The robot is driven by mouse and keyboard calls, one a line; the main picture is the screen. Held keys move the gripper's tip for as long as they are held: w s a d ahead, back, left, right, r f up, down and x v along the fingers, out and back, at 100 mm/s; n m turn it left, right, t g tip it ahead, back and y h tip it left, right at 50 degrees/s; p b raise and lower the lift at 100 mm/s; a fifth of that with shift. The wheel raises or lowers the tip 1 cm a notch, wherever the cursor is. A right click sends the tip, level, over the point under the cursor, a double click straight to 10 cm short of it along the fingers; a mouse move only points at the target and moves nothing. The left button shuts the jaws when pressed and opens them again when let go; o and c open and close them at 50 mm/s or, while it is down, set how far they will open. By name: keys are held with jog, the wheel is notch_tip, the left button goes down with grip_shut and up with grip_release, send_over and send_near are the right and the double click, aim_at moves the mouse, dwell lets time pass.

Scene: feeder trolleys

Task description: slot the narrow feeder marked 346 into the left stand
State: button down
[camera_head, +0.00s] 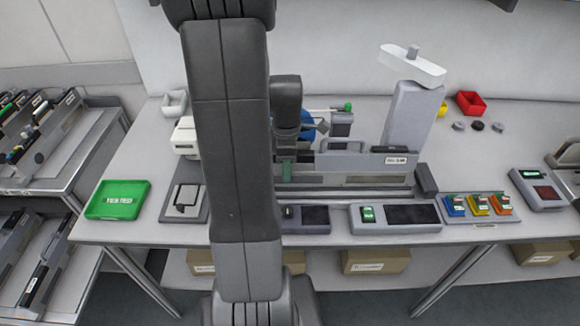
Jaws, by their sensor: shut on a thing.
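A long, narrow grey feeder (350,163) stands upright on a dark rail fixture (350,192) on the bench. It has a raised handle, and the white label at its right end is too small to read surely. My gripper (286,168) is at the feeder's left end, pointing down and shut on it; the fingertips are partly hidden. My arm covers the area just left. At the far left, a trolley (88,150) carries several dark and grey feeders (48,128) on its upper level. I cannot tell which place is the left stand.
A green tray (118,200) sits at the bench's left front. A grey post (412,118) rises behind the feeder. Small display boxes (395,217) and coloured blocks (478,205) line the front edge. A red bin (470,102) is at the back.

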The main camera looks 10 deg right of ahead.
jog(key=shift+w+a, duration=0.15)
jog(key=shift+a, duration=0.25)
jog(key=c, duration=1.2)
grip_release()
jog(key=shift+a, duration=0.1)
jog(key=shift+o, duration=0.2)
jog(key=shift+r, duration=0.1)
notch_tip(320, 180, up, 14)
jog(key=w, duration=0.1)
jog(key=shift+w+d+f, duration=0.2)
jog(key=shift+w+d, duration=0.05)
jog(key=shift+w, duration=0.15)
jog(key=f, duration=0.4)
jog(key=s+f, duration=0.1)
jog(key=f, duration=0.4)
jog(key=s+f, duration=0.1)
jog(key=f, duration=0.3)
jog(key=shift+a+f, duration=0.2)
jog(key=shift+f, duration=0.2)
jog(key=shift+d, duration=0.25)
